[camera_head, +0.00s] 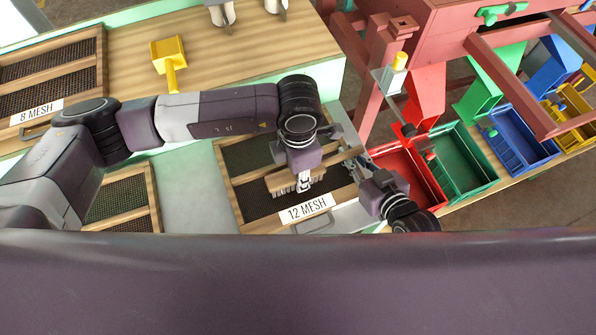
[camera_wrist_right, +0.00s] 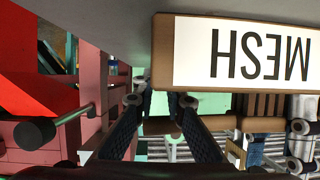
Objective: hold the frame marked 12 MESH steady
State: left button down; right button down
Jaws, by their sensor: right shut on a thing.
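The 12 MESH frame (camera_head: 226,191) is a wooden frame with dark mesh and a white label, lying flat on the bench. My right gripper (camera_head: 358,160) is at its right side, shut on the frame's wooden edge. In the right wrist view, the two dark fingers (camera_wrist_right: 160,105) are close to the wood, beside the label; the exact contact is partly hidden. My left gripper (camera_head: 304,180) is over the mesh, shut on a wooden brush (camera_head: 281,184) with pale bristles. The brush is just above or on the mesh; I cannot tell which.
Red (camera_head: 425,185), green (camera_head: 465,160) and blue (camera_head: 525,140) bins stand to the right, below matching chutes. A yellow scoop (camera_head: 168,55) lies on the wooden bench top. The 8 MESH frame (camera_head: 60,92) is at the far left. A red machine frame rises behind my right gripper.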

aim_at(302, 196)
pick_arm(q)
jog(key=shift+f, duration=0.6)
jog(key=shift+w+a+r, duration=0.1)
jog(key=shift+w+a, duration=0.15)
jog(key=shift+w, duration=0.35)
jog(key=shift+w+a, duration=0.25)
jog(key=shift+w, duration=0.35)
jog(key=shift+s+d+f, duration=0.1)
jog(key=shift+s+d, duration=0.25)
jog(key=shift+s, duration=0.5)
jog(key=shift+s+d+f, duration=0.1)
jog(key=shift+s+d, duration=0.2)
jog(key=shift+s, duration=0.55)
jog(key=shift+s+d+f, duration=0.1)
jog(key=shift+s+d, duration=0.25)
jog(key=shift+s, duration=0.5)
jog(key=shift+s, duration=0.1)
jog(key=shift+w+a+r, duration=0.1)
jog(key=shift+w+a, duration=0.25)
jog(key=shift+w, duration=0.55)
jog(key=shift+w+a+r, duration=0.1)
jog(key=shift+w+a, duration=0.25)
jog(key=shift+w, duration=0.55)
jog(key=shift+w+a, duration=0.35)
jog(key=shift+w, duration=0.55)
